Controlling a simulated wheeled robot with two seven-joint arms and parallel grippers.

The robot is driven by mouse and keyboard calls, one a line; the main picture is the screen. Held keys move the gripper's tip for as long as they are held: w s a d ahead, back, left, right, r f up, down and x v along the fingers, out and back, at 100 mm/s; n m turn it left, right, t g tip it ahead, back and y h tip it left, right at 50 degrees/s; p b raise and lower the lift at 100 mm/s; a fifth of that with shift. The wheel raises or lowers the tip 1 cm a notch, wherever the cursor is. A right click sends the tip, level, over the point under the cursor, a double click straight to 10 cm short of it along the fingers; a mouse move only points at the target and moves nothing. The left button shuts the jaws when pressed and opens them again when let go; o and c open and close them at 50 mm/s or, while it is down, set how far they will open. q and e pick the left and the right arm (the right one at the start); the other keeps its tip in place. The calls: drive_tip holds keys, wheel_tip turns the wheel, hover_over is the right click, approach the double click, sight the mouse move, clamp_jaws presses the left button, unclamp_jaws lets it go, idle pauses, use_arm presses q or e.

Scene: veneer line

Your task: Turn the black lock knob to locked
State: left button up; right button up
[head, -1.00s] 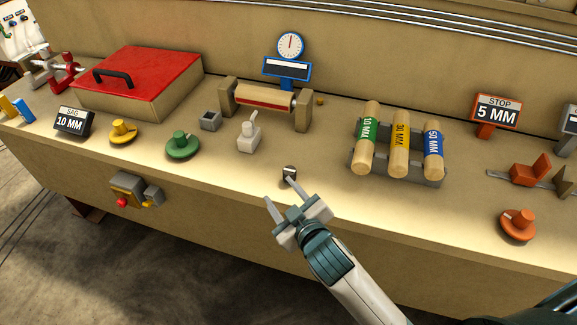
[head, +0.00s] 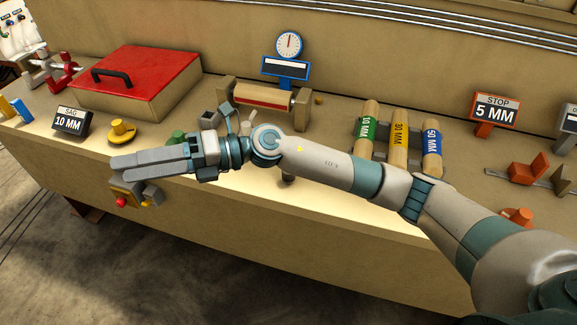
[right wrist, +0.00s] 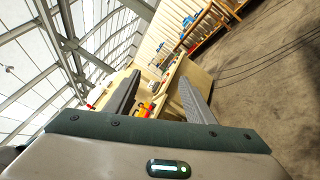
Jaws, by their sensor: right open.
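A small dark knob (head: 288,180) on the front of the bench top is mostly hidden under my right forearm in the head view; only its lower edge shows, so its setting cannot be read. My right gripper (head: 122,165) points left, in front of the bench's front edge, above the control box and well left of the knob. Its fingers are apart and empty in the right wrist view (right wrist: 160,88). My left gripper is not in view.
A control box (head: 127,192) with a red button is on the bench front, just below my right gripper. A yellow knob (head: 121,132), a partly hidden green knob (head: 178,138), a red-lidded box (head: 140,78) and a roller rack (head: 398,146) stand on the bench (head: 330,225).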

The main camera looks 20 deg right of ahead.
drive_tip(key=w+d+f+n+g+h, duration=0.2)
drive_tip(key=w+d+f+n+h, duration=0.35)
drive_tip(key=d+f+h, duration=0.5)
drive_tip(key=w+d+r+t+h, duration=0.1)
drive_tip(key=w+d+h, duration=0.3)
drive_tip(key=d, duration=0.6)
drive_tip(key=w+d+r+t+h, duration=0.1)
drive_tip(key=w+d+h, duration=0.3)
drive_tip(key=d, duration=0.7)
drive_tip(key=shift+d+r+t+h, duration=0.15)
drive_tip(key=shift+r+t+h, duration=0.2)
drive_tip(key=shift+r, duration=0.55)
drive_tip(key=shift+f, duration=0.1)
